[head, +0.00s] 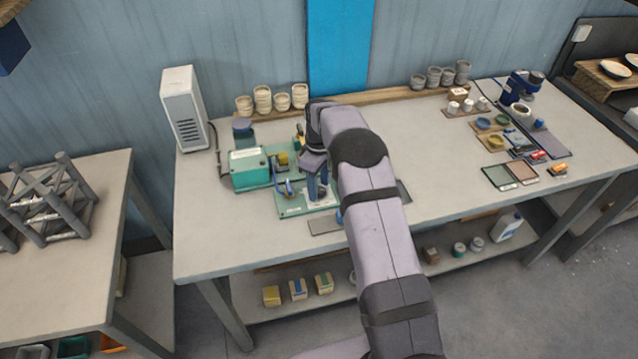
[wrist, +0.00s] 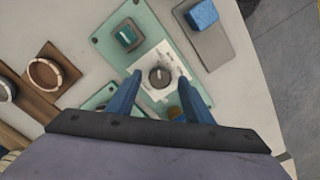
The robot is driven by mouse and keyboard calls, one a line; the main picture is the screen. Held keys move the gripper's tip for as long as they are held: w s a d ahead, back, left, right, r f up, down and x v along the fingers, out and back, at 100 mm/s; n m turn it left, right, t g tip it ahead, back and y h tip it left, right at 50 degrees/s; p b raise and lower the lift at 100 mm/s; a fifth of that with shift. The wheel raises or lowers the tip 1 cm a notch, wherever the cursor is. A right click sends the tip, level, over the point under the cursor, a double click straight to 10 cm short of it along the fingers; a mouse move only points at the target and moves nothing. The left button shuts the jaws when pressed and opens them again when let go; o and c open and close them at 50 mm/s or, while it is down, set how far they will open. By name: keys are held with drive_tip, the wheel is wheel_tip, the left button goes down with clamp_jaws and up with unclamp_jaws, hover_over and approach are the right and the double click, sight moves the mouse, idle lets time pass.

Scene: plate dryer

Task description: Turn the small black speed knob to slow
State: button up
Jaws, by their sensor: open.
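The small dark speed knob (wrist: 160,76) sits on a white dial card on a green panel (wrist: 140,15) in the wrist view. A light pointer mark shows on its top. My gripper (wrist: 161,79) has its two blue fingers spread, one on each side of the knob, with gaps between them and it. I cannot tell how high the fingertips are above the panel. In the head view my gripper (head: 318,192) points down over the green panel (head: 290,208) on the table; the knob is hidden there by the gripper.
A green box (head: 249,168) stands left of my gripper and a white unit (head: 185,110) at the back left. The table's front left is clear.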

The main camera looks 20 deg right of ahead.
drive_tip(key=shift+f, duration=0.55)
drive_tip(key=c, duration=1.1)
drive_tip(key=shift+m, duration=0.3)
drive_tip(key=m+b, duration=0.1)
drive_tip(key=m, duration=0.2)
drive_tip(key=shift+b, duration=0.4)
drive_tip(key=shift+m+b, duration=0.5)
drive_tip(key=shift+m, duration=1.5)
